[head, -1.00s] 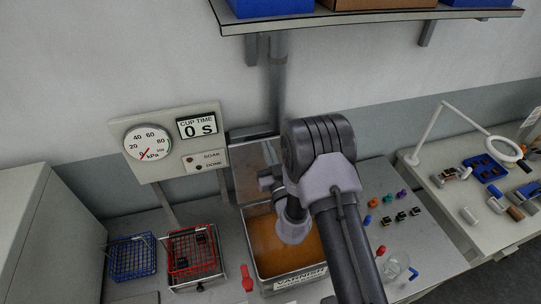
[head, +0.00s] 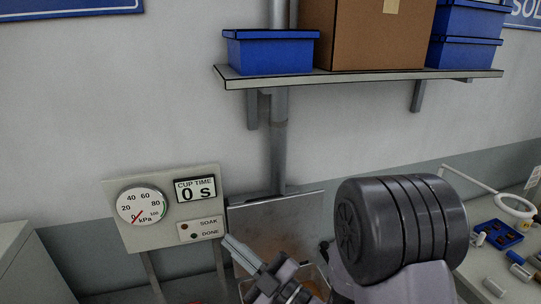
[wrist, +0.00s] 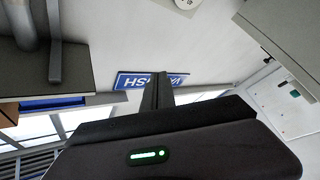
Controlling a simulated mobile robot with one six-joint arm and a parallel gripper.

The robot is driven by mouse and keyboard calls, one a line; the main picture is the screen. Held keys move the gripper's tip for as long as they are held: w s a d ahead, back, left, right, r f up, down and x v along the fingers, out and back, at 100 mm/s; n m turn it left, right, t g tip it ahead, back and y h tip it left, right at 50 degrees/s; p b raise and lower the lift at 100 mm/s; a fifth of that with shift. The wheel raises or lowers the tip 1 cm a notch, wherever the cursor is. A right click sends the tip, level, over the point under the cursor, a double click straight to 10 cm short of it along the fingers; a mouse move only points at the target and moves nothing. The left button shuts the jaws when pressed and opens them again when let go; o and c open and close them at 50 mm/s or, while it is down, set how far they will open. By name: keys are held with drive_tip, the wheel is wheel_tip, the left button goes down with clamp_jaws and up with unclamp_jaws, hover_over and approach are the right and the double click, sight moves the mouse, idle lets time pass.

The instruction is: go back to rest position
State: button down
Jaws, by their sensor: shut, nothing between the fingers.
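My gripper (head: 240,252) is raised in front of the wall panel, at the lower middle of the head view, pointing up and to the left. In the wrist view my gripper (wrist: 157,88) shows its dark fingers together with nothing between them. My arm's thick dark joint fills the lower right of the head view and hides much of the bench. The upright metal lid (head: 275,215) of the varnish tank stands behind the gripper. The tank itself is mostly hidden.
A gauge panel (head: 165,240) reads 0 s, left of the gripper. A wall shelf (head: 360,80) with blue bins (head: 270,52) and a cardboard box (head: 370,35) hangs above. A side table at right holds a blue tray (head: 498,234). A blue sign (wrist: 155,80) appears upside down.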

drive_tip(key=s+a+f+n+g+b, duration=0.35)
drive_tip(key=s+n+g, duration=0.35)
drive_tip(key=s+n, duration=0.3)
drive_tip(key=s+a+f+n+g+b, duration=0.2)
drive_tip(key=s+f+n+g+b, duration=0.15)
drive_tip(key=s+n+g, duration=0.65)
drive_tip(key=s+d+f+n+t+h+b, duration=0.1)
drive_tip(key=s+d+f+n+h+b, duration=0.3)
drive_tip(key=f+n, duration=0.5)
drive_tip(key=d+f+n+t+h+b, duration=0.4)
drive_tip(key=d+f+n+h+b, duration=0.4)
drive_tip(key=n, duration=0.4)
drive_tip(key=w+d+n+t+h+b, duration=0.2)
drive_tip(key=w+d+n+t+h, duration=0.1)
drive_tip(key=d+n, duration=0.4)
drive_tip(key=w+d+t, duration=0.1)
drive_tip(key=d, duration=0.2)
drive_tip(key=shift+f+n, duration=0.4)
drive_tip(key=shift+d+b, duration=0.15)
drive_tip(key=shift+b, duration=0.15)
